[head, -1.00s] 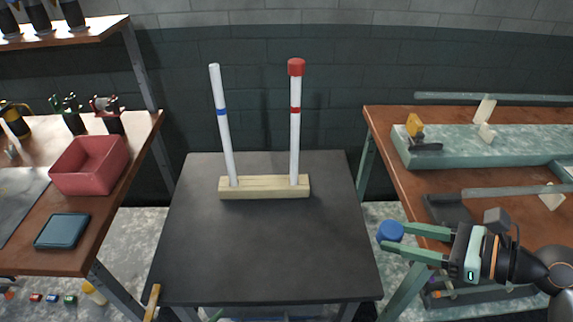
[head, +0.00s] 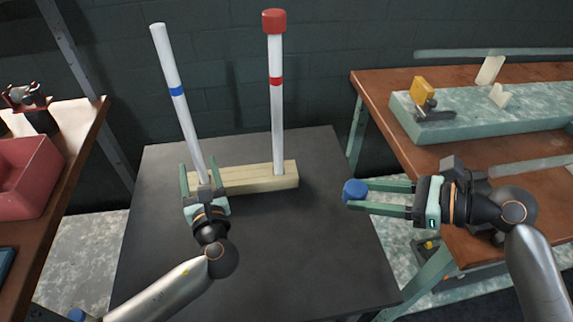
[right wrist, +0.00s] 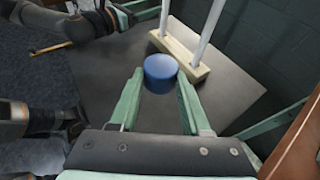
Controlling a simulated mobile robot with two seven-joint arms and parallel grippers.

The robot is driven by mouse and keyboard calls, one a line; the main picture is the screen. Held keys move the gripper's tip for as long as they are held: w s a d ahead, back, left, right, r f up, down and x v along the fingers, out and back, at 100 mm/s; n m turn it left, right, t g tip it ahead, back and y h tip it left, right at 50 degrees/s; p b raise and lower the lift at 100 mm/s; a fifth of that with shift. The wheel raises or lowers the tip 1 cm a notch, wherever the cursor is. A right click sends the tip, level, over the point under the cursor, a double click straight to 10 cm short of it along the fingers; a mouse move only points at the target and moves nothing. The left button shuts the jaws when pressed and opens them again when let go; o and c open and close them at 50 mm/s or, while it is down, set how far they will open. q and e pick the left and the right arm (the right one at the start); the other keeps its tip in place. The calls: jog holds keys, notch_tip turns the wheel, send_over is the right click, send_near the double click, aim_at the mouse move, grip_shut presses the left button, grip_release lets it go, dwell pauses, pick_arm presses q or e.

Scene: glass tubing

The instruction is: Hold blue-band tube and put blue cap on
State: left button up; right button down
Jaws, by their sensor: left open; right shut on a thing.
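The blue-band tube (head: 179,101) is a white tube with a blue ring. It stands in the wooden block (head: 243,177), tilted a little to the left, and its top is bare. My left gripper (head: 191,167) is open near the tube's foot, its fingers pointing up the picture; I cannot tell whether the tube is between them. My right gripper (head: 377,195) is shut on the blue cap (head: 354,191), which sticks out at its fingertips, right of the block. In the right wrist view the blue cap (right wrist: 160,70) sits between the fingertips.
A red-band tube (head: 277,115) with a red cap (head: 273,20) stands in the same block. The dark table (head: 270,245) is clear in front. A bench (head: 372,85) with a green fixture stands right, and a red bin (head: 25,175) left.

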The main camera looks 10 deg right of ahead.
aim_at(192, 136)
jog(key=w+d+r+m+t+h, duration=0.1)
jog(key=w+d+r, duration=0.15)
jog(key=w, duration=0.55)
jog(key=w+d+r+m+t+h, duration=0.1)
jog(key=w+d+r+m+t, duration=0.15)
jog(key=w, duration=0.65)
jog(key=w+a+r+n+g, duration=0.1)
jog(key=w+a+r, duration=0.25)
jog(key=w, duration=0.25)
jog(key=w+a+r+n, duration=0.1)
jog(key=w+a+r, duration=0.2)
jog(key=w+r, duration=0.25)
jog(key=w+a+r+n+g+y, duration=0.2)
jog(key=w+a+r, duration=0.1)
jog(key=a+r, duration=0.85)
pick_arm(q)
jog(key=x, duration=1.1)
jog(key=shift+w, duration=0.4)
pick_arm(e)
jog(key=s+a+r+n+g, duration=0.1)
jog(key=s+a+r, duration=0.3)
jog(key=a, duration=0.4)
jog(key=s+a+r+n+g+y, duration=0.1)
jog(key=s+a+r+g, duration=0.1)
jog(key=a+r, duration=0.5)
jog(key=shift+s+a+y, duration=0.3)
jog(key=shift+s+a, duration=0.6)
jog(key=shift+a, duration=0.25)
